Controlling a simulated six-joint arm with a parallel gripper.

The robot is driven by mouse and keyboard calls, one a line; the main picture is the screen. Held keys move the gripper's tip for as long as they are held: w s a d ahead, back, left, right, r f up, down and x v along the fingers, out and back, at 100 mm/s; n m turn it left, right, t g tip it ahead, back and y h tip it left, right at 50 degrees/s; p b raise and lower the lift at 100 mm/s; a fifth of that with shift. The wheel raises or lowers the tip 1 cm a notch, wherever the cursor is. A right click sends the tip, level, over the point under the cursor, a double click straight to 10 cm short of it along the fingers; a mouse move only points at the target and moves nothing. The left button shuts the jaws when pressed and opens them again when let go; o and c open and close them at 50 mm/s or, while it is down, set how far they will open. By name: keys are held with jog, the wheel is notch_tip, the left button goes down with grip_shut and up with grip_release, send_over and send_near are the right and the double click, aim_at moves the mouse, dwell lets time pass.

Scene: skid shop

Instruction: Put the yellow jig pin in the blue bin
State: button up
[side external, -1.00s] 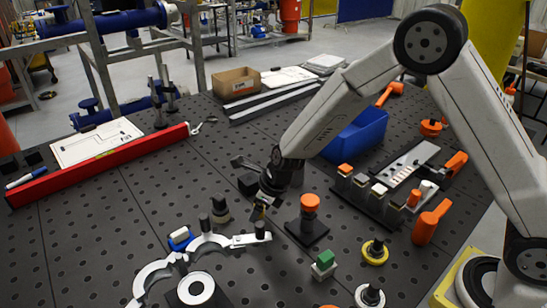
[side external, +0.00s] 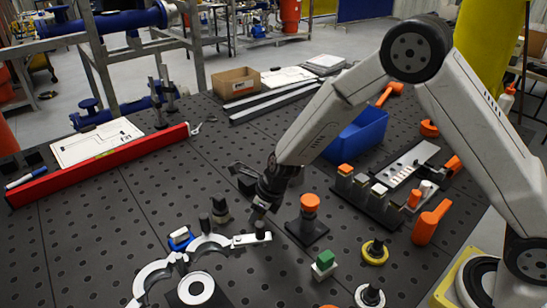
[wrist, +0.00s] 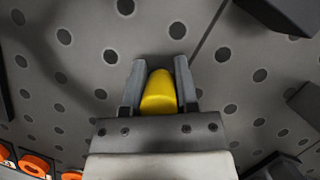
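The yellow jig pin (wrist: 159,92) sits between the two fingers of my gripper (wrist: 160,75) in the wrist view, with a finger close against each side. My gripper looks shut on it. In the side view my gripper (side external: 260,210) is low over the dark table, beside the silver clamp arm and left of the orange-topped post. The pin cannot be made out there. The blue bin (side external: 365,136) stands on the table behind my forearm, which hides part of it. The bin is right of and farther back than my gripper.
An orange-topped post (side external: 309,215) stands just right of my gripper. A toggle clamp (side external: 205,245) lies in front and left. A rack with several pins (side external: 365,195) stands between the post and the bin. The left-middle table is mostly clear.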

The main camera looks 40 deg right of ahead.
grip_shut()
jog(key=shift+r, duration=0.1)
jog(key=shift+r, duration=0.65)
notch_tip(320, 180, up, 2)
jog(key=s+d+r, duration=0.3)
jog(key=s+r, duration=0.6)
jog(key=s, duration=0.4)
jog(key=shift+s+r, duration=0.25)
jog(key=shift+s, duration=0.05)
